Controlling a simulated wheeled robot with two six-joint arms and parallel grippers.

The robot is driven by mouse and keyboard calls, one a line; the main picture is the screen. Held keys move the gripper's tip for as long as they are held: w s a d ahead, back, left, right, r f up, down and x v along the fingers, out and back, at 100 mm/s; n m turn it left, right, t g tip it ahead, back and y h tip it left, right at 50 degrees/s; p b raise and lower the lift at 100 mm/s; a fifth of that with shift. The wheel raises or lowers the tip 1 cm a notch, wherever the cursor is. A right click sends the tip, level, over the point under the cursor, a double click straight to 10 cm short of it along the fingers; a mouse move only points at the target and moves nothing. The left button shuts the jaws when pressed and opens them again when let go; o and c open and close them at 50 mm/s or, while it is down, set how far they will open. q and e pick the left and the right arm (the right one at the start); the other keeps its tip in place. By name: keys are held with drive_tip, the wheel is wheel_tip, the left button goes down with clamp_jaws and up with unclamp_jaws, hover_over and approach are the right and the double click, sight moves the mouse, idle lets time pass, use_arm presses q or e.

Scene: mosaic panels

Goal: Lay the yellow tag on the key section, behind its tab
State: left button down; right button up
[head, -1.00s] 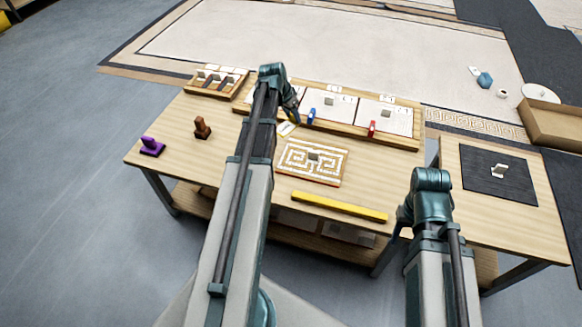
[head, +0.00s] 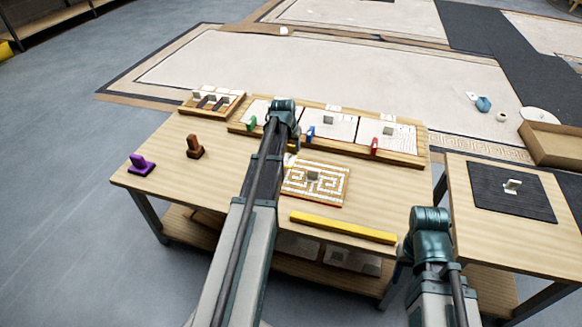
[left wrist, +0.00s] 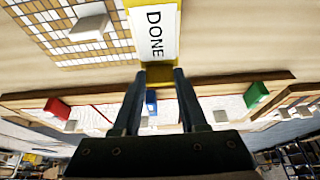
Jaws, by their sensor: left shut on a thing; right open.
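The key section (head: 335,198) is a tile panel with a white and brown meander, lying flat on the table. Its grey tab (head: 313,176) stands near its middle. Panel and tab also show at the upper left of the left wrist view (left wrist: 55,47). My left gripper (left wrist: 158,72) is shut on the yellow tag (left wrist: 128,5), a yellow-edged white card reading DONE. The tag is beside the panel in that view; its height above the table is unclear. In the head view my arm mostly hides it. My right gripper (head: 400,270) is low by the table's front right corner, its fingers unclear.
A rack (head: 345,144) of panels with green (head: 251,123), blue (head: 310,133) and red (head: 375,146) pieces runs along the back. A yellow bar (head: 343,227) lies at the front. Purple (head: 141,164) and brown (head: 195,147) pieces stand left. A side table (head: 480,235) stands right.

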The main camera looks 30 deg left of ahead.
sight(292, 159)
use_arm(q)
drive_tip(key=shift+f+b, duration=2.7)
drive_tip(key=shift+f, duration=0.65)
drive_tip(key=shift+f, duration=0.2)
drive_tip(key=shift+c, duration=2.2)
unclamp_jaws()
drive_tip(key=shift+r, duration=0.1)
drive_tip(key=p+v, duration=1.1)
drive_tip(key=v, duration=0.1)
drive_tip(key=shift+r, duration=0.2)
drive_tip(key=shift+f, duration=0.1)
